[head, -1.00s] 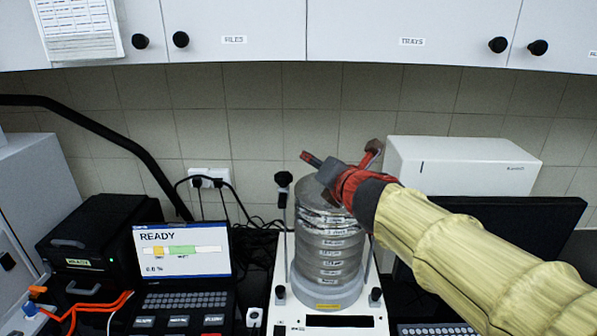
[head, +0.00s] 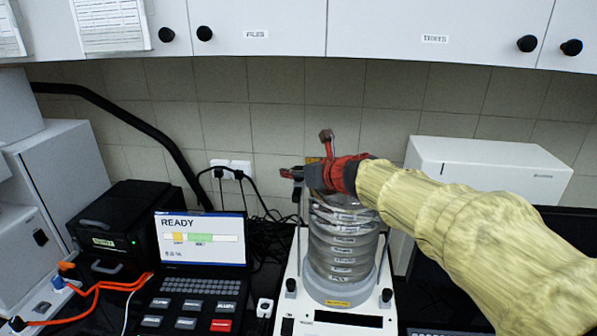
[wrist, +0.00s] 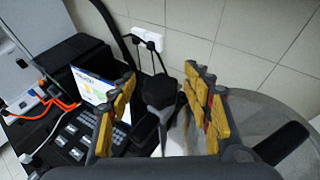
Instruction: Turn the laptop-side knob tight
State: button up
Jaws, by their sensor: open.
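The laptop-side knob (wrist: 160,90) is dark and stands on a rod at the left of the sieve stack (head: 341,250). In the wrist view it shows between the two yellow-padded fingers of my gripper (wrist: 160,105), with space on each side; I cannot tell whether either finger touches it. In the head view my gripper (head: 291,174) is at the height of the stack's top, on its left side, and hides the knob. My gripper is open. The laptop (head: 200,262) stands left of the shaker, its screen reading READY.
The white shaker base (head: 345,322) carries small black knobs at its front. A black printer-like box (head: 120,232) and orange cables (head: 100,290) are at left. A white box (head: 490,170) stands behind my arm. Cabinets (head: 380,25) hang above; black cables run behind.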

jog(key=shift+w+a+f, duration=0.15)
jog(key=shift+w, duration=0.2)
jog(key=shift+c, duration=0.3)
jog(key=c, duration=1.1)
